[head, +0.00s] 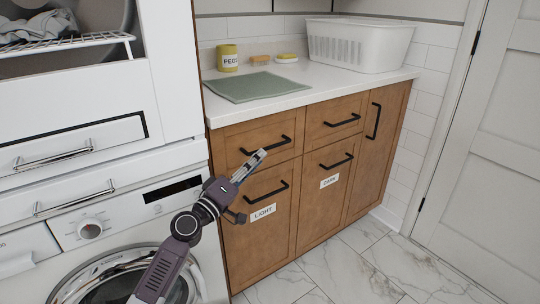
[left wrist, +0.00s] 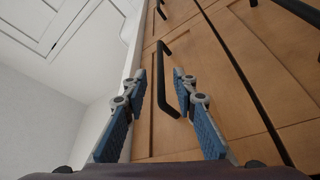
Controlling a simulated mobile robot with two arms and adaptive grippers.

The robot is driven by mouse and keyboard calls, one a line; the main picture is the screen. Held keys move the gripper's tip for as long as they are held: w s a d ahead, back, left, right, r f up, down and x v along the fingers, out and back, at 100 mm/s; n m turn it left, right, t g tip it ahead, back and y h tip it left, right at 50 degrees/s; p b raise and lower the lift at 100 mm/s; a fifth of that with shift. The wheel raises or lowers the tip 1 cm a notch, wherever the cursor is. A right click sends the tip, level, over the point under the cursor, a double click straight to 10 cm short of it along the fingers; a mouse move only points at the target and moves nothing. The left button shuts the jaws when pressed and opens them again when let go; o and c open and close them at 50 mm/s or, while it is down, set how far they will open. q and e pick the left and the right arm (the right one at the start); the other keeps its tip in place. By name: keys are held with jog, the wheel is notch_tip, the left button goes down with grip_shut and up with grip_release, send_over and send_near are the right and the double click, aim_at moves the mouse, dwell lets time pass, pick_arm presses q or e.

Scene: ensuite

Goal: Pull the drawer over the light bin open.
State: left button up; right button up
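The wooden drawer (head: 233,141) over the light bin is shut, just under the countertop. Its black bar handle (head: 266,146) also shows in the left wrist view (left wrist: 170,80). The light bin front (head: 258,240) below it carries a "LIGHT" label (head: 263,212) and its own black handle (head: 266,192). My left gripper (head: 254,184) is open and empty in front of the cabinet. In the left wrist view its fingers (left wrist: 160,74) stand apart with the upper drawer's handle lined up between them. I cannot tell how far the handle is from the fingertips. My right gripper is not in view.
The bin labelled "DARK" (head: 330,200) and a drawer (head: 318,128) above it are to the right. A washing machine (head: 110,240) stands left, close to my arm. The countertop (head: 318,87) holds a green mat and a white basket (head: 360,48). Marble floor (head: 350,270) in front is clear.

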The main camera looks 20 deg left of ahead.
aim_at(270, 148)
pick_arm(q)
jog(key=x, duration=0.6)
jog(key=shift+w+d, duration=0.2)
jog(key=shift+w, duration=0.25)
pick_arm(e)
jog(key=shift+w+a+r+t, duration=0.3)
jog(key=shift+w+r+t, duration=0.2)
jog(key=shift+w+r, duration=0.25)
pick_arm(q)
grip_shut()
